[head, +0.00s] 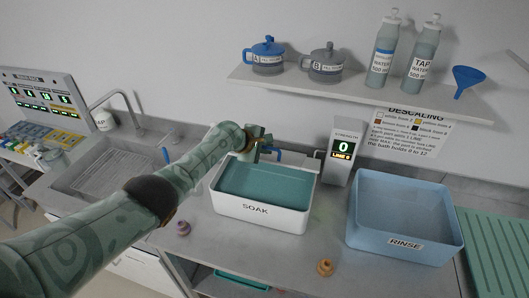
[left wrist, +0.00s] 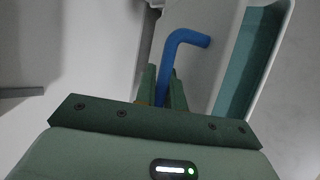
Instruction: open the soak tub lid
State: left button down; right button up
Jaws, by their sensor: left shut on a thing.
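The white soak tub (head: 261,212), labelled SOAK, stands on the counter with its teal inside uncovered. A pale panel that looks like its lid (head: 297,168) is at the tub's back edge, partly hidden by my gripper; its exact tilt is hard to tell. My left gripper (head: 262,148) is above the tub's back edge, shut on the blue handle (head: 275,153). In the left wrist view the bent blue handle (left wrist: 172,70) rises from between the fingers (left wrist: 162,92), beside the tub's teal inside (left wrist: 242,65). My right gripper is not in view.
A blue rinse tub (head: 404,215) and a strength display (head: 341,152) stand to the right. A sink (head: 105,168) is at left. A purple knob-like piece (head: 182,228) and an orange one (head: 325,267) lie in front. A shelf (head: 350,88) with jugs and bottles hangs above.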

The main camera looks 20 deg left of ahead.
pick_arm(q)
jog(key=shift+w+r+g, duration=0.3)
jog(key=shift+w+r, duration=0.05)
jog(key=shift+r, duration=0.05)
jog(key=c, duration=1.8)
grip_release()
jog(key=shift+o, duration=0.2)
jog(key=shift+s+a+r+p, duration=0.1)
jog(key=shift+r+p, duration=0.2)
jog(key=shift+p, duration=0.3)
jog(key=p+v, duration=0.7)
jog(key=v, duration=0.1)
jog(key=shift+a+r, duration=0.1)
jog(key=v, duration=0.7)
jog(key=shift+s, duration=0.3)
